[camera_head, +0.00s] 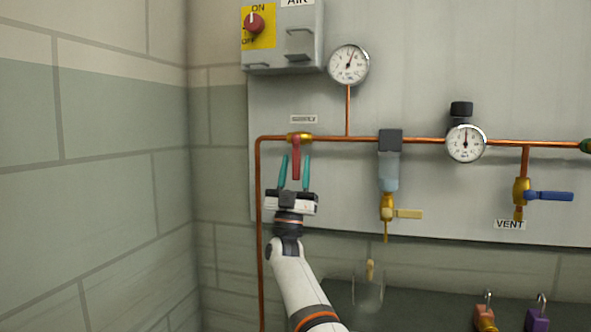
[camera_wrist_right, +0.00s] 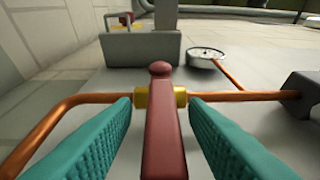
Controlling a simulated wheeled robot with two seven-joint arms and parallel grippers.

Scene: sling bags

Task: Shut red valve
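The red valve handle (camera_head: 296,163) hangs straight down from its brass body (camera_head: 300,137) on the copper pipe, below a small label. My right gripper (camera_head: 294,172) is raised to it with teal fingers, one on each side of the handle. In the right wrist view the red handle (camera_wrist_right: 162,125) stands between the two fingers, with a gap on both sides, so the gripper is open around it and not touching. The brass body (camera_wrist_right: 160,96) shows behind the handle. My left gripper is not in view.
A grey box with a red ON/OFF knob (camera_head: 255,23) is above. Gauges (camera_head: 348,65) (camera_head: 466,143), a filter bowl (camera_head: 388,170), a yellow-handled valve (camera_head: 405,214) and a blue vent valve (camera_head: 548,196) are to the right. Padlocks (camera_head: 485,318) (camera_head: 538,319) are low right.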

